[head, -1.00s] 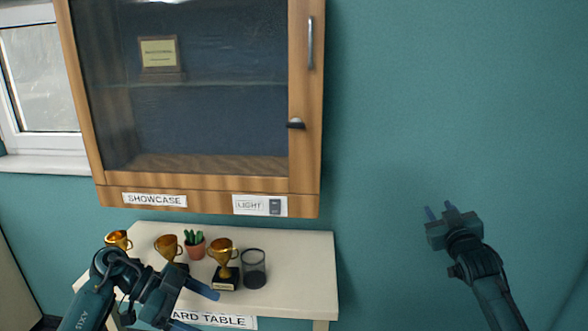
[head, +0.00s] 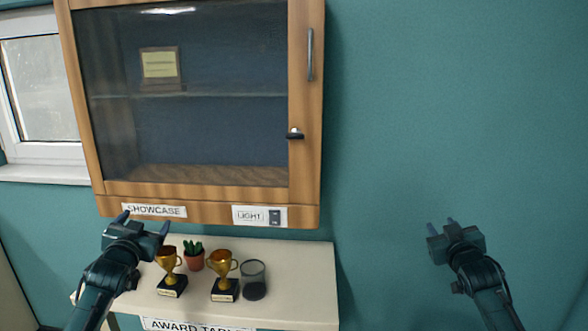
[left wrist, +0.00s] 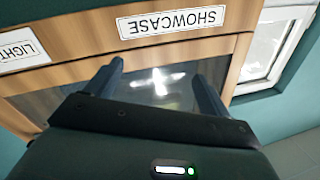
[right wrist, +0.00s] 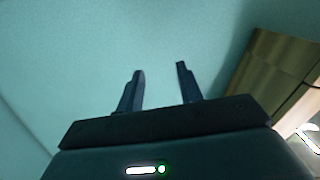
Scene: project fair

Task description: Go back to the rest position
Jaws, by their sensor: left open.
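My left gripper (head: 143,222) is raised in front of the left end of the award table, just below the showcase's lower edge. It is open and empty; its spread fingers also show in the left wrist view (left wrist: 160,85), with the showcase behind them. My right gripper (head: 440,226) is raised in front of the bare wall to the right of the showcase. Its fingers are apart with nothing between them, as the right wrist view (right wrist: 162,80) also shows.
The closed glass-fronted showcase (head: 305,110) hangs on the wall with a plaque (head: 160,64) inside. Below it, the award table (head: 305,280) bears gold trophies (head: 223,264), a potted cactus (head: 194,259) and a dark mesh cup (head: 253,280). The wall at right is clear.

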